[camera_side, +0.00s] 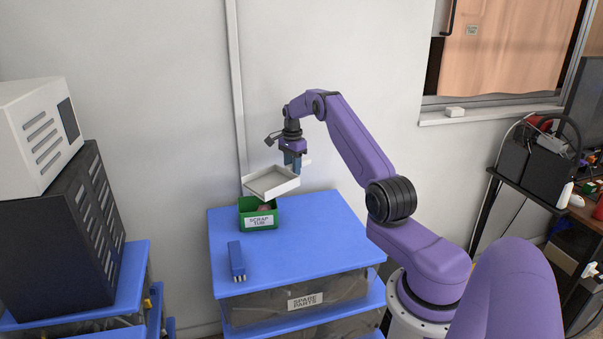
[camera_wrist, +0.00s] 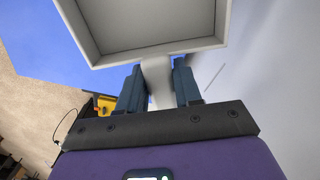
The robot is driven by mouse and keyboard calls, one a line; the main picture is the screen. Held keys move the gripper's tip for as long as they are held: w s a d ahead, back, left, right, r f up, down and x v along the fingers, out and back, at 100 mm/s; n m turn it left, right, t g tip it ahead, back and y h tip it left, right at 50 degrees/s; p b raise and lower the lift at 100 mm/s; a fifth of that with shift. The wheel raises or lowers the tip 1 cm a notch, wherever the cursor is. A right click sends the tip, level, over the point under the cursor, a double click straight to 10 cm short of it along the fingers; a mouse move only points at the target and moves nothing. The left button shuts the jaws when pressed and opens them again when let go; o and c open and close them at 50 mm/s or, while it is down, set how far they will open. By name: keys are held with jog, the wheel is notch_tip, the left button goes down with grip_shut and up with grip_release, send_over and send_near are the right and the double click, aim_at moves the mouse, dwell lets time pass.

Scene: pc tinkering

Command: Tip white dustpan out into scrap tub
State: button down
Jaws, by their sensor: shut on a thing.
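The white dustpan (camera_side: 271,182) is a shallow tray held in the air, a little tilted, above the scrap tub. My gripper (camera_side: 292,162) is shut on its handle. In the wrist view the handle (camera_wrist: 158,85) sits between the two blue fingers of my gripper (camera_wrist: 159,88), and the pan (camera_wrist: 150,22) extends past them; the part of its floor in sight looks empty. The scrap tub (camera_side: 261,221) is a green, labelled box on the blue top. The pan hides part of its opening; something brownish shows inside.
A blue brush-like object (camera_side: 236,261) lies on the blue top (camera_side: 310,235) in front of the tub. The right of that top is clear. The wall (camera_side: 160,120) is close behind. A dark case with a white box (camera_side: 35,135) stands at left.

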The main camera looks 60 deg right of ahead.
aim_at(283, 178)
jog(key=shift+w+r, duration=0.25)
jog(key=shift+w, duration=0.4)
jog(key=shift+a+r+h, duration=0.2)
jog(key=shift+r+h, duration=0.1)
jog(key=shift+r, duration=0.2)
jog(key=w+a+r+g+h, duration=0.3)
jog(key=a+r+g+h, duration=0.1)
jog(key=a+r+h, duration=0.75)
jog(key=w+a+f+g+h, duration=0.1)
jog(key=a+f+h, duration=0.1)
jog(key=a+h, duration=0.3)
jog(key=w+a+f+g+h, duration=0.1)
jog(key=w+a+f+h, duration=0.1)
jog(key=a+h, duration=0.4)
jog(key=shift+w+g, duration=0.25)
jog(key=shift+g, duration=0.15)
jog(key=shift+a+h, duration=0.15)
jog(key=shift+h, duration=0.1)
dwell(1.8)
